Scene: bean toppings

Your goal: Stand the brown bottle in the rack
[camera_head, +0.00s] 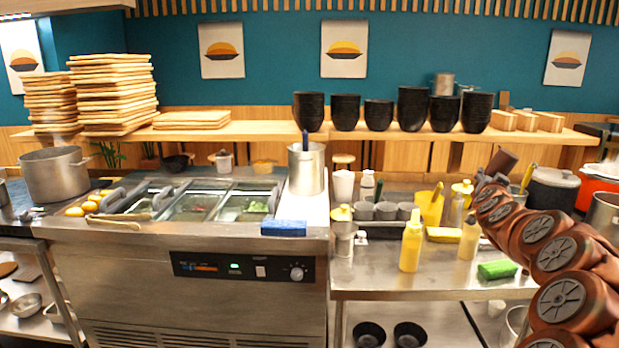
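I cannot clearly make out a brown bottle. A dark brown piece (502,163) shows just above the far end of my arm, and I cannot tell whether it is the bottle or part of my arm. A low dark holder (376,231) with grey cups stands at the left of the right-hand steel counter; it may be the rack, but this is unclear. My reddish-brown arm reaches in from the lower right over that counter. My gripper's fingers cannot be made out at its far end, so their state and any hold are hidden.
A yellow squeeze bottle (411,246), a paler bottle (469,238) and a green sponge (497,269) occupy the right counter (440,286). A blue sponge (284,228) lies on the left unit's edge. Black bowls (412,108) line the shelf. The right counter's front is mostly clear.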

